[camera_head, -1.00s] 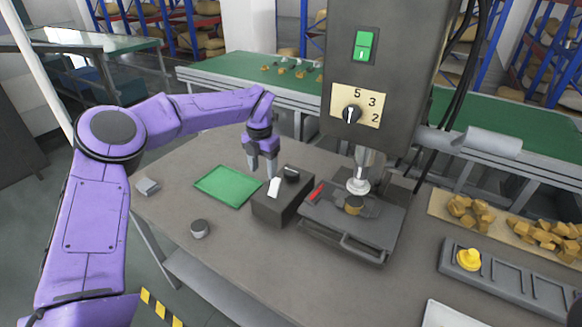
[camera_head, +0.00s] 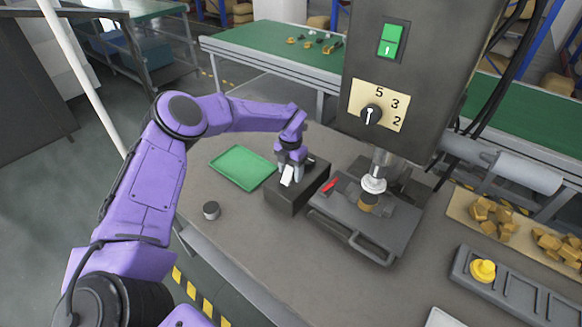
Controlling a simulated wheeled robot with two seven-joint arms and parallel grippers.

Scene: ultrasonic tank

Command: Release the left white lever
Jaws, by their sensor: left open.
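The white lever (camera_head: 287,177) stands up from the top of a dark box (camera_head: 286,198) on the grey table. A second, dark lever (camera_head: 309,162) sits behind it on the same box, partly hidden. My left gripper (camera_head: 291,174) points down over the box with its jaws open. Its fingertips are right at the white lever, which shows between or just in front of them; I cannot tell whether they touch it. My right gripper is out of view.
A press with a flat dark base (camera_head: 366,228) and red handle (camera_head: 331,184) stands close on the right. The table front is clear.

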